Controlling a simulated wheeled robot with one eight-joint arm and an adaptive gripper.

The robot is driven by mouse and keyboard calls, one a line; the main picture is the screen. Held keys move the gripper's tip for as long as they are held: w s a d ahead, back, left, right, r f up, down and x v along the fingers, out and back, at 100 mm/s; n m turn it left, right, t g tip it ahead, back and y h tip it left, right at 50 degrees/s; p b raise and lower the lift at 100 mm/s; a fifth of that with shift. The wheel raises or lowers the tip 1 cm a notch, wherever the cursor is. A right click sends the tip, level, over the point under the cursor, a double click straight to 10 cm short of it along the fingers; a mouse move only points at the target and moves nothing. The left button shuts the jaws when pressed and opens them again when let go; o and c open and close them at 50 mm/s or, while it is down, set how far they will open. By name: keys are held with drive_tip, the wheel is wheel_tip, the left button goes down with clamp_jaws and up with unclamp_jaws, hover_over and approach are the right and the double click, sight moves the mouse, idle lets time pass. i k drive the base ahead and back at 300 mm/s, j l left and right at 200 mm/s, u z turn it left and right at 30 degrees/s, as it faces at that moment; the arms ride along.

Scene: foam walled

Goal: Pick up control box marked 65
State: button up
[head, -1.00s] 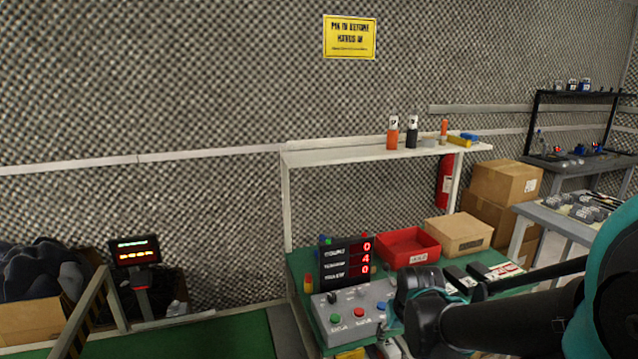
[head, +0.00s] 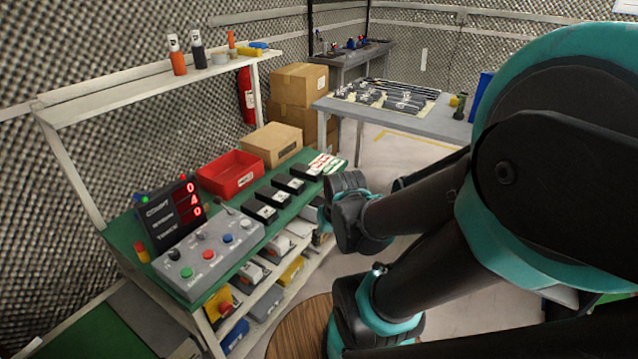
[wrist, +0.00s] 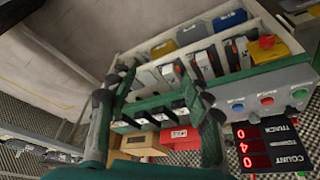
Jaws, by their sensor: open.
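Several small black boxes with white labels stand in a row on the green bench in the head view, the nearest one (head: 260,211) beside the grey button panel. More boxes, some white-and-dark, yellow, blue and grey, lie on the shelves below the bench top. The labels are too small to read, so I cannot tell which is the control box marked 65. My gripper (wrist: 160,88) is open in the wrist view, with black boxes and the bench's green edge seen between and beyond its fingers. Nothing shows held between them. In the head view I cannot make out its fingertips.
The grey button panel (head: 212,254) and count display (head: 174,213) stand at the bench's near left. A red bin (head: 231,174) and cardboard box (head: 271,144) stand behind the black boxes. A yellow emergency-stop box (head: 214,305) is low. A grey table (head: 345,108) stands beyond.

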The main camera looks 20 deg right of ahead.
sight(287, 183)
drive_tip(key=i+l+u, duration=0.2)
drive_tip(key=i+l, duration=0.45)
drive_tip(key=i+j, duration=0.05)
drive_tip(key=i, duration=0.05)
